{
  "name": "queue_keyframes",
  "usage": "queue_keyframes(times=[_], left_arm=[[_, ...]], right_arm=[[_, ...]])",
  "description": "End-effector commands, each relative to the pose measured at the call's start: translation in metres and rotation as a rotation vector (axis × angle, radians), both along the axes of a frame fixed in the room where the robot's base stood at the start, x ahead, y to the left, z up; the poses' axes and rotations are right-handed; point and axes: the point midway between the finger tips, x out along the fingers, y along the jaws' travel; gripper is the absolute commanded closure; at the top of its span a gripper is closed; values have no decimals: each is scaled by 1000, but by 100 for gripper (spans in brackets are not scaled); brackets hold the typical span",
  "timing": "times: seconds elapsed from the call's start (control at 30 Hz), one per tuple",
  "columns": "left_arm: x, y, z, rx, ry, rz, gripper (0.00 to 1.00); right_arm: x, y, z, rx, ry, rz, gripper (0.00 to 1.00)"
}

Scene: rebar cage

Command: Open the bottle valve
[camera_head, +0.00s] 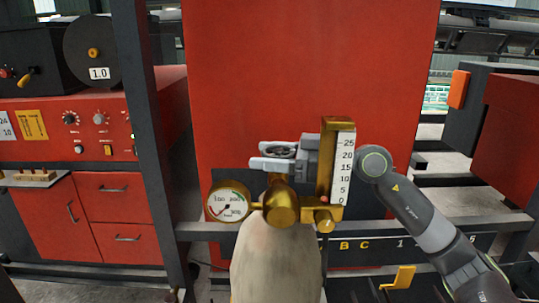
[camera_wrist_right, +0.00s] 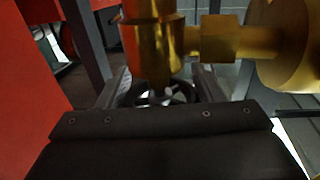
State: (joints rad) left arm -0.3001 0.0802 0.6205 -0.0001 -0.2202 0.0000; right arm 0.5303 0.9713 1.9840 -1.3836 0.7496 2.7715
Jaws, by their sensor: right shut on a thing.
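The pale gas bottle (camera_head: 275,265) stands upright at the bottom middle of the head view. On its top sits a brass valve body (camera_head: 281,205), which also shows in the right wrist view (camera_wrist_right: 152,45). A dark valve handwheel (camera_head: 280,151) tops it; in the right wrist view the handwheel (camera_wrist_right: 165,91) lies between the two fingers. My right gripper (camera_head: 267,154) comes in from the right, shut on the handwheel, with one finger on each side of it. The brass flowmeter partly hides my wrist. My left gripper is not in view.
A round pressure gauge (camera_head: 229,201) sits left of the valve, and a flowmeter with a numbered scale (camera_head: 341,168) stands right of it, close to my wrist. A red cabinet (camera_head: 250,75) rises behind. A dark post (camera_head: 150,120) and a red welding machine (camera_head: 115,140) are on the left.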

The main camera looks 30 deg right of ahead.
Motion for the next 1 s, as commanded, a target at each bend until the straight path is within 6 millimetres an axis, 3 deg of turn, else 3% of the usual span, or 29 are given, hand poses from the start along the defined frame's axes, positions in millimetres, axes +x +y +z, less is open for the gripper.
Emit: queue_keyframes(times=[0.47,1.0], left_arm=[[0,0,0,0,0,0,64],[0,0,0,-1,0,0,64]], right_arm=[[-1,1,0,3,1,124,62],[-8,4,2,6,-3,598,62]])
